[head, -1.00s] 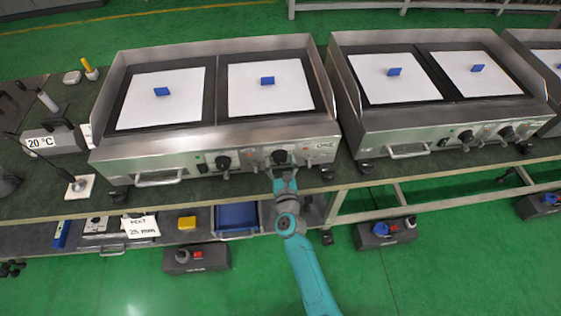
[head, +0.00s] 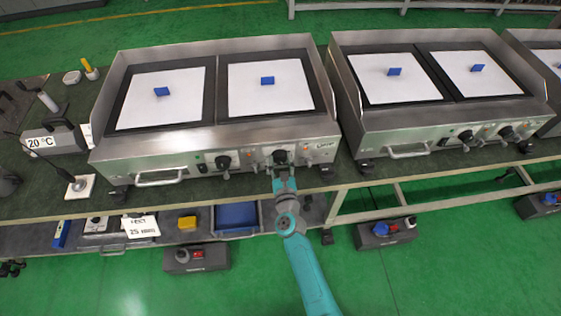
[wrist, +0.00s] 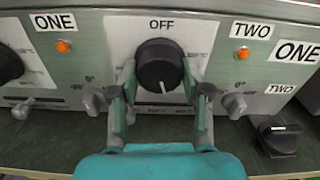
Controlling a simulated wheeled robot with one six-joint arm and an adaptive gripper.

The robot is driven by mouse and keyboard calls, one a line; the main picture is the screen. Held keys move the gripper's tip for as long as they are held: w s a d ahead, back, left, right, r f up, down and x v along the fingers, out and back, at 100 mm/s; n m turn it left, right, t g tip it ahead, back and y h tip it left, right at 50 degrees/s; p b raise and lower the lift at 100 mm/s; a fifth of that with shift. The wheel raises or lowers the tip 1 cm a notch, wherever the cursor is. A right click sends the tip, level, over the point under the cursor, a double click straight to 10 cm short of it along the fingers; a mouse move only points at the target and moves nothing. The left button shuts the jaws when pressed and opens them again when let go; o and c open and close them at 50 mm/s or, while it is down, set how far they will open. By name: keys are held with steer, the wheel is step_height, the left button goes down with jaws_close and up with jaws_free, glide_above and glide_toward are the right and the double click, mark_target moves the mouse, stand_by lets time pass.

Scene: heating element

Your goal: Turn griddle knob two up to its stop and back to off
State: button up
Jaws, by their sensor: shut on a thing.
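Griddle knob two (head: 280,157) is the right-hand black knob on the front panel of the left griddle. In the wrist view the round knob (wrist: 159,62) fills the middle, with OFF printed above it. Its white mark is at the bottom, just right of straight down, away from OFF. My gripper (wrist: 160,76) has one finger on each side of the knob and is shut on it. In the head view my gripper (head: 282,170) reaches the panel from below. The fingers' exact contact spots are hard to see.
Knob one (wrist: 8,64) is to the left, clear of my fingers. Small grey levers (wrist: 94,101) and (wrist: 233,104) sit close outside the fingers. Orange lamps (wrist: 64,46) and (wrist: 243,53) flank the knob. A dark foot (wrist: 278,136) stands at lower right on the bench.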

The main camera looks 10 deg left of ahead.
steer(key=n, duration=0.4)
steer(key=shift+r, duration=0.1)
steer(key=n, duration=0.4)
steer(key=shift+d+n, duration=0.1)
steer(key=shift+n, duration=0.2)
steer(key=n, duration=0.4)
steer(key=shift+w+r+n, duration=0.1)
steer(key=shift+n, duration=0.2)
steer(key=n, duration=0.8)
steer(key=shift+r, duration=0.1)
steer(key=n, duration=0.3)
steer(key=shift+n, duration=0.4)
steer(key=n, duration=0.3)
steer(key=shift+n, duration=2.2)
